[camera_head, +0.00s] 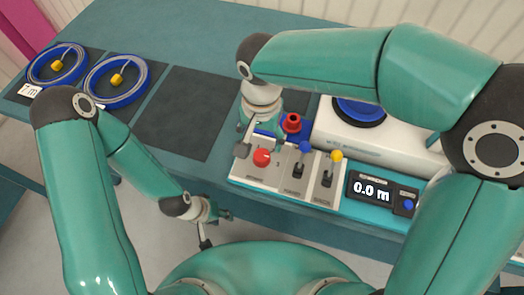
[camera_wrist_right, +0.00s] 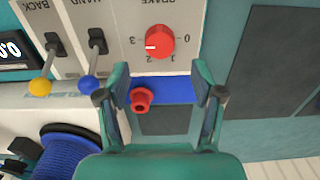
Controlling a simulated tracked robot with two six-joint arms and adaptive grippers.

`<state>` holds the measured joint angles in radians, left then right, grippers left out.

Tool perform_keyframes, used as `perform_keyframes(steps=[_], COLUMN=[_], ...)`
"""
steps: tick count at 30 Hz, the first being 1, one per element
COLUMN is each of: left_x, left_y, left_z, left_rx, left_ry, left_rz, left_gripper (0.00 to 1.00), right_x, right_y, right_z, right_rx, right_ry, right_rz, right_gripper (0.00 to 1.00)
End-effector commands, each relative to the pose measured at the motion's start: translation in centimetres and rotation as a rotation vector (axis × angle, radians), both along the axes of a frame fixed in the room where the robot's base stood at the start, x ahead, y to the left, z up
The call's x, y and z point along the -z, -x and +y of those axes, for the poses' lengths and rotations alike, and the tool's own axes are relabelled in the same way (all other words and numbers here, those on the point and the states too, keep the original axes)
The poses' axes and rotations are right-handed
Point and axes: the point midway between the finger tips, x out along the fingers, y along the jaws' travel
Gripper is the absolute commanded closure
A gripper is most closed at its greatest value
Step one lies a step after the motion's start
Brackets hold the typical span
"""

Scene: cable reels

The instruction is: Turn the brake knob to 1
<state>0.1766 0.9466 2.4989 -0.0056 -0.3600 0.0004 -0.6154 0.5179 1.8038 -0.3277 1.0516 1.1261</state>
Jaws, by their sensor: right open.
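The red brake knob (camera_head: 261,157) sits on the left of the light grey control panel (camera_head: 239,176). In the right wrist view the knob (camera_wrist_right: 160,41) lies ahead of the fingertips, with the scale marks 3, 2 and 1 beside it. Its white mark points left, towards the 3. My right gripper (camera_head: 260,148) is over the panel's left end, its fingers spread to either side of the knob. My left gripper (camera_head: 216,228) hangs open and empty in front of the table's edge.
A blue lever (camera_head: 305,147) and a yellow lever (camera_head: 337,156) stand right of the knob. A red spout-like part (camera_head: 291,123) is behind it. A display (camera_head: 371,190) reads 0.0 m. Two blue cable coils (camera_head: 117,80) lie at the far left, beside an empty dark mat (camera_head: 181,110).

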Motion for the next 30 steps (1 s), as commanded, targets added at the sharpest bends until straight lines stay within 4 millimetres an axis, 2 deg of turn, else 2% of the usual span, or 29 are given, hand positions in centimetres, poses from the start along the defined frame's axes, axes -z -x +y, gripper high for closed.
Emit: perform_keyframes(steps=[3,10,15,23,26,30], left_x=[0.0,0.0,0.0,0.0,0.0,0.0], left_y=[0.0,0.0,0.0,0.0,0.0,0.0], left_z=[0.0,0.0,0.0,0.0,0.0,0.0], left_rx=[0.0,0.0,0.0,0.0,0.0,0.0], left_ry=[0.0,0.0,0.0,0.0,0.0,0.0], left_rz=[0.0,0.0,0.0,0.0,0.0,0.0], left_gripper=[0.6,0.6,0.6,0.6,0.6,0.6], right_x=[2.7,6.0,6.9,7.1,7.0,7.0], right_y=[0.1,0.0,0.0,0.0,0.0,0.0], right_z=[-0.1,-0.1,-0.1,-0.1,-0.1,-0.1], right_rx=[0.0,0.001,0.002,0.002,0.002,0.002], right_ry=[0.004,0.003,0.0,-0.001,-0.001,0.0], right_rz=[0.004,0.002,0.001,0.0,0.0,0.0], right_gripper=[0.33,0.33,0.33,0.33,0.46,0.7])
